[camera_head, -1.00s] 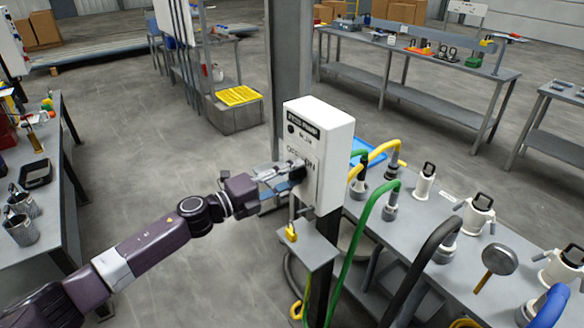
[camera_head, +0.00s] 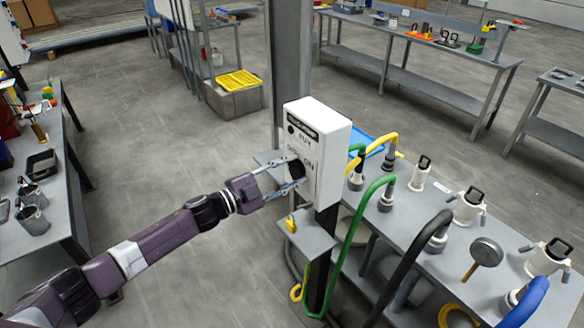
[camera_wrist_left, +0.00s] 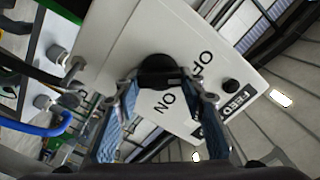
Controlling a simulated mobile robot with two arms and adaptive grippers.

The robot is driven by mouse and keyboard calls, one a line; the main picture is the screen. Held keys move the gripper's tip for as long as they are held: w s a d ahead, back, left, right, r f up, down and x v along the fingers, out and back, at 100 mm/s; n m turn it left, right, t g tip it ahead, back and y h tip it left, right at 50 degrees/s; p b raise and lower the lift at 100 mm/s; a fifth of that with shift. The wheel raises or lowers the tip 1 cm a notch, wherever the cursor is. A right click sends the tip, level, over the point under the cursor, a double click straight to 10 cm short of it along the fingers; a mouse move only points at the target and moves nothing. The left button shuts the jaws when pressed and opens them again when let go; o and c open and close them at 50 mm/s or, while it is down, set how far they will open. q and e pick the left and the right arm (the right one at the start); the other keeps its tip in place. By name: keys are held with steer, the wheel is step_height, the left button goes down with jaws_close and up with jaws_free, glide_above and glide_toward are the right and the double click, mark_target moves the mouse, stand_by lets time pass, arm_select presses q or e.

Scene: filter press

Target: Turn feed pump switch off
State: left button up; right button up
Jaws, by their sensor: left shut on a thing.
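The feed pump switch box (camera_head: 330,140) is white and stands on a dark post, with a dark label and OFF and ON lettering on its front. The round black switch knob (camera_head: 296,170) sits on that front beside the lettering. My left gripper (camera_head: 292,174) reaches it from the left, shut on the knob with one finger above and one below. In the left wrist view the knob (camera_wrist_left: 158,70) lies between the blue fingertips (camera_wrist_left: 168,84), with OFF and ON lettering to its right. The knob's pointer is not clear. My right gripper is not in view.
A small grey shelf (camera_head: 308,241) with a yellow padlock (camera_head: 291,225) sits below the box. Green hose (camera_head: 348,250) and other hoses run close to its right, by a grey bench (camera_head: 410,210) with fittings.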

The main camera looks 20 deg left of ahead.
arm_select(q)
steer(key=shift+n, duration=0.7)
steer(key=o, duration=1.2)
steer(key=shift+c, duration=0.2)
steer(key=shift+s+a+f, duration=0.1)
steer(key=shift+s+a, duration=0.1)
steer(key=v, duration=1.1)
steer(key=shift+s+a, duration=0.2)
